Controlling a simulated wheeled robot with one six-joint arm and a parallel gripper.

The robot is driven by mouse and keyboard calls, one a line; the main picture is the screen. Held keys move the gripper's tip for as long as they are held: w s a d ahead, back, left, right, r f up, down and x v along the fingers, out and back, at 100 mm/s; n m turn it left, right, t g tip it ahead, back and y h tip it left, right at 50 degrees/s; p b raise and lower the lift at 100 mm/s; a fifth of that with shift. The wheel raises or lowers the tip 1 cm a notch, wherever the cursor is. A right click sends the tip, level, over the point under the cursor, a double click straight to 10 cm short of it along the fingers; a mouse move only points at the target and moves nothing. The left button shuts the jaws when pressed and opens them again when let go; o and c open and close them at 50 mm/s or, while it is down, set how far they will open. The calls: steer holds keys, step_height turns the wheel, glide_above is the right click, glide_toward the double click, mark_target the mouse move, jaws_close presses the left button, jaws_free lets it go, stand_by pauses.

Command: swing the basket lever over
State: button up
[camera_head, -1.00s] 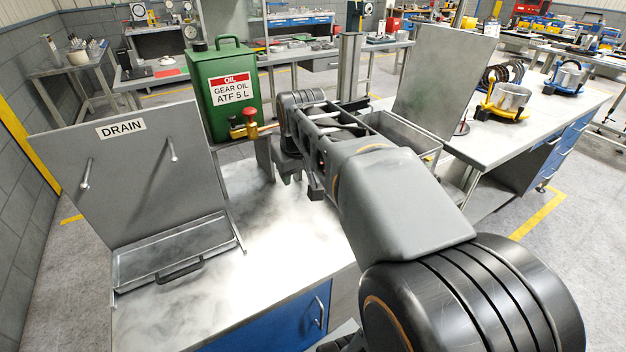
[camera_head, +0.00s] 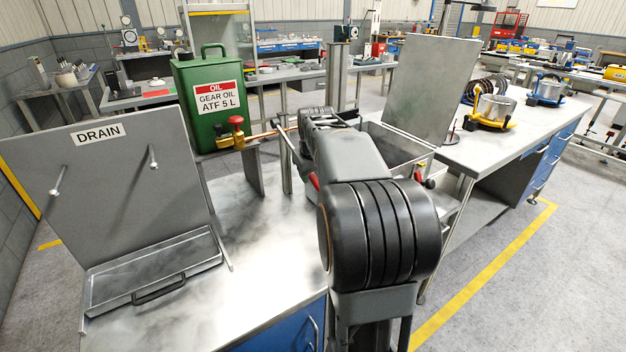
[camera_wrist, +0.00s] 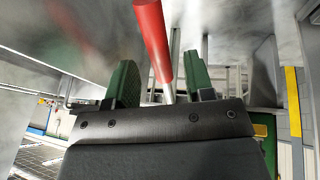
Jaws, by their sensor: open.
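A lever with a red grip (camera_wrist: 153,38) on a pale metal rod runs down from the top of the wrist view. My gripper (camera_wrist: 164,83) shows its two green fingers standing apart, one on each side of the rod. The rod's lower end is hidden behind my gripper's dark body. I cannot tell whether a finger touches the lever. In the head view my arm hides the gripper, and a small red part (camera_head: 314,181) shows at the arm's left edge. The open metal basin (camera_head: 400,143) with its raised lid (camera_head: 432,85) stands just beyond my arm.
The drain tray (camera_head: 150,275) with its upright DRAIN panel (camera_head: 125,190) is on the left. A green oil can (camera_head: 208,95) with a red-topped valve (camera_head: 236,128) stands behind the bench. The right bench holds clutch parts (camera_head: 493,108).

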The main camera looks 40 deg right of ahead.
mark_target(313, 175)
steer(key=shift+x, duration=1.7)
jaws_close()
